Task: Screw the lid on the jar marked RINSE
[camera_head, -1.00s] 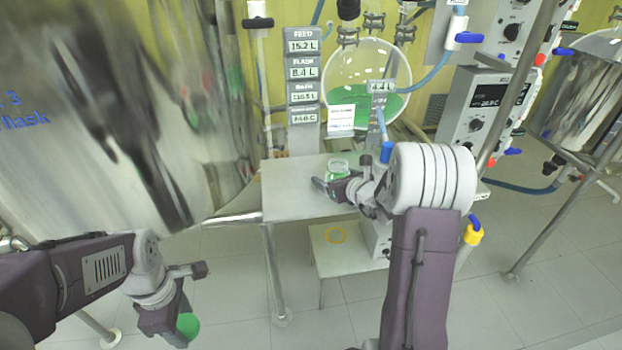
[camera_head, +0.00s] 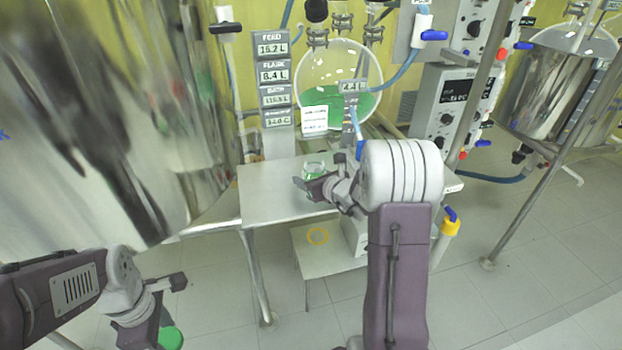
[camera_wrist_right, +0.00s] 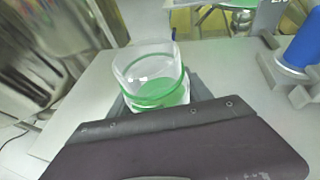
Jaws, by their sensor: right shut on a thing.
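A clear open glass jar (camera_head: 314,168) with a green ring and green contents is above the white bench (camera_head: 262,190). No RINSE marking can be read on it. My right gripper (camera_head: 316,184) is shut on the jar. In the right wrist view the jar (camera_wrist_right: 150,72) stands with its mouth open and bare, the dark gripper body hiding its lower part. I cannot tell whether its base touches the bench. A round green lid (camera_head: 171,338) is at the end of my left gripper (camera_head: 150,337), held in the air at the lower left, well away from the jar. The left fingertips are mostly hidden.
A large shiny metal vessel (camera_head: 90,120) fills the left side. A round flask with green liquid (camera_head: 340,75) hangs behind the bench, next to display panels (camera_head: 275,80). The bench's left part is clear.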

